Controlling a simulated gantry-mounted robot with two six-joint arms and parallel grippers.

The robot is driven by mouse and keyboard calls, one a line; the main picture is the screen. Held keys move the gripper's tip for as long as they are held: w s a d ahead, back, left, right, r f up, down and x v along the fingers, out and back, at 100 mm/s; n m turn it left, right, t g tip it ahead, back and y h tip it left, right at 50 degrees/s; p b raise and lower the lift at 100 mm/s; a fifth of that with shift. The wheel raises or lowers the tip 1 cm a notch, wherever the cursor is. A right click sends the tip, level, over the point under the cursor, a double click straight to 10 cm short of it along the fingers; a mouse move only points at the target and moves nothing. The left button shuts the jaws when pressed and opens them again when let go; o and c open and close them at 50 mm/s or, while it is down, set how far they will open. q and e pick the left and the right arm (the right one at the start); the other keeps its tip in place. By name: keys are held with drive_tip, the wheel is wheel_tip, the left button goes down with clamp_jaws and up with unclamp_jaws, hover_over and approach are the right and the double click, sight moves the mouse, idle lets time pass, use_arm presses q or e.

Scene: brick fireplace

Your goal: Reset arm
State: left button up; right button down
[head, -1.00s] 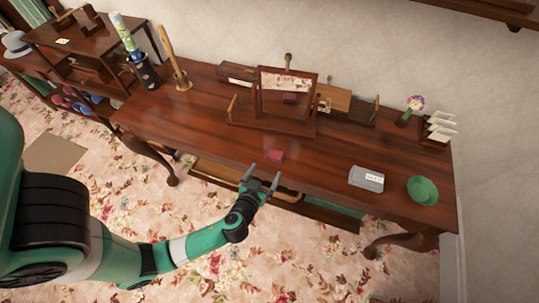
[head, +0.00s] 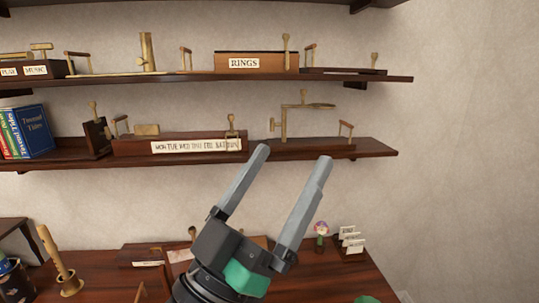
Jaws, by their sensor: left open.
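My left gripper (head: 292,172) is open and empty. Its two grey fingers point up and slightly right, in front of the lower wall shelf (head: 345,150) in the head view. The fingers are apart, and nothing is between them but wall and shelf behind. The wrist hides part of the dark wooden table (head: 345,272) below. My right gripper is not in view.
The upper shelf (head: 400,78) holds a box labelled RINGS (head: 257,62) and brass stands. The lower shelf holds books (head: 30,131) and a weekday-labelled box (head: 130,144). On the table stand a flower figure (head: 321,232) and a card holder (head: 352,240).

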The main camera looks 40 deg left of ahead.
use_arm(q)
drive_tip(key=s+d+r+m+t+h, duration=0.2)
drive_tip(key=s+r+m+h, duration=0.1)
drive_tip(key=s+r, duration=0.25)
wheel_tip(320, 180, up, 32)
drive_tip(key=w+p, duration=0.1)
drive_tip(key=p, duration=3.1)
drive_tip(key=shift+f, duration=0.15)
drive_tip(key=shift+w, duration=0.1)
